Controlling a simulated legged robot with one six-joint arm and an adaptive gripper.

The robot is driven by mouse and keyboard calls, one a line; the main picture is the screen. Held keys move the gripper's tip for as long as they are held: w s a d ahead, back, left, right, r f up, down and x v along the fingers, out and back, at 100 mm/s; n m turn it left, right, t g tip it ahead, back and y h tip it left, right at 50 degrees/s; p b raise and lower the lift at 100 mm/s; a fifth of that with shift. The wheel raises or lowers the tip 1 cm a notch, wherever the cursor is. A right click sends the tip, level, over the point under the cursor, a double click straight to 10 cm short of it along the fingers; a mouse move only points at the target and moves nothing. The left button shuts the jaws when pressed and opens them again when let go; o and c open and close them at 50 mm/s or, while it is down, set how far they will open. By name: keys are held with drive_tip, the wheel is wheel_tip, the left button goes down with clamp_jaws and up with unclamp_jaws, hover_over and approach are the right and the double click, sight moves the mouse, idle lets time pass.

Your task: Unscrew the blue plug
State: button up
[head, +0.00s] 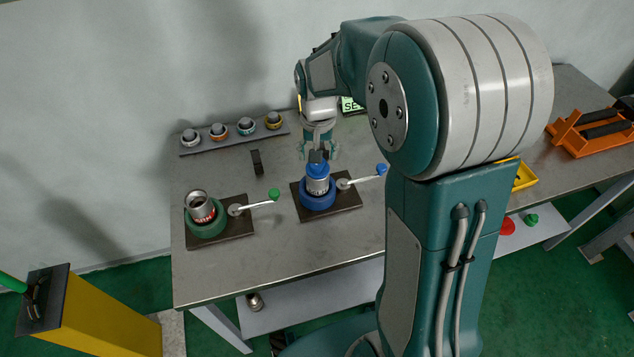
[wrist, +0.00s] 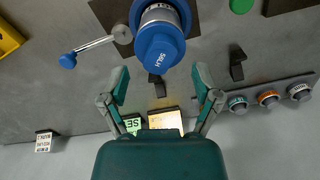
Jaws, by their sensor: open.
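The blue plug (head: 318,169) caps a grey pipe (head: 317,185) standing upright in the blue vise (head: 318,200) on the table. In the wrist view the plug (wrist: 160,46) shows its round blue top with light lettering, above the middle of the picture. My gripper (head: 319,152) is just behind the plug in the head view. In the wrist view my gripper (wrist: 161,76) has its fingers spread wide, with the plug just beyond the fingertips and nothing between them. The fingers look apart from the plug. The blue-knobbed lever (wrist: 70,60) sticks out to the left there.
A green vise (head: 205,230) holds an open pipe (head: 200,205) at the left. A rack (head: 235,141) with several fittings stands at the back, and a small black bracket (head: 257,162) stands before it. An orange tray (head: 590,132) lies far right. The table's front strip is clear.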

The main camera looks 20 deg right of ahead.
drive_tip(key=n, duration=0.5)
drive_tip(key=shift+n, duration=0.3)
drive_tip(key=n, duration=0.9)
drive_tip(key=shift+n, duration=0.4)
drive_tip(key=n, duration=0.5)
drive_tip(key=shift+f, duration=0.15)
drive_tip(key=shift+f, duration=1)
